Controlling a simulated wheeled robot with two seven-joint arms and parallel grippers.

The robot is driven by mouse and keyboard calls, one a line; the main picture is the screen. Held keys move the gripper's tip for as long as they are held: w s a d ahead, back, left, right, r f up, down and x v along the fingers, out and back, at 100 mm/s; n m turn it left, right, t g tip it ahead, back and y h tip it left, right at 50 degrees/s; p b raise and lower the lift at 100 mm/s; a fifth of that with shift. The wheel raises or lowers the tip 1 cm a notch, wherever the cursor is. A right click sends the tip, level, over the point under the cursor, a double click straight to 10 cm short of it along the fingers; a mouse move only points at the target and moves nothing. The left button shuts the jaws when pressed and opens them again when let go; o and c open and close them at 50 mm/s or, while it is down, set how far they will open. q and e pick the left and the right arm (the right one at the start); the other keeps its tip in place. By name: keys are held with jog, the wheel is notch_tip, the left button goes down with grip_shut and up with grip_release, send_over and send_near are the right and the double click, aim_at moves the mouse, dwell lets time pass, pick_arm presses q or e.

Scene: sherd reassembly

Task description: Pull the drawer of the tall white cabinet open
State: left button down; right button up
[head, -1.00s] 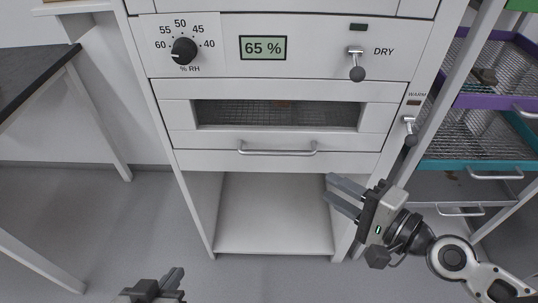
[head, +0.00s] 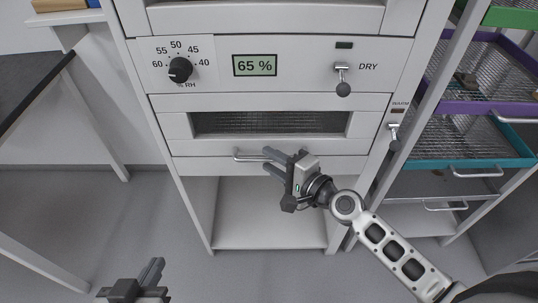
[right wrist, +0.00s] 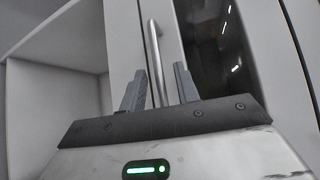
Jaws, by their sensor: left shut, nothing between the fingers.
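The tall white cabinet (head: 165,130) fills the middle of the head view. Its drawer (head: 190,166) has a windowed front and a horizontal metal bar handle (head: 248,157); the drawer looks shut. My right gripper (head: 270,160) is at the right part of the handle, fingers pointing left. In the right wrist view its fingers (right wrist: 160,88) are apart with the handle (right wrist: 155,60) between them, beyond or between the tips; contact cannot be told. My left gripper (head: 155,275) is low at the bottom left of the head view, shut and empty, far from the cabinet.
Above the drawer are a humidity knob (head: 180,70), a display (head: 255,65) reading 65 % and a DRY lever (head: 343,80). A WARM lever (head: 393,135) is on the right post. A rack with a purple tray (head: 490,107) and a teal tray (head: 460,163) stands right. An open shelf (head: 270,225) lies below the drawer.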

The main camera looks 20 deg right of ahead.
jog(key=shift+w+a+f, duration=0.1)
jog(key=shift+w+a, duration=0.3)
jog(key=shift+w, duration=0.2)
grip_shut()
jog(key=shift+s, duration=0.1)
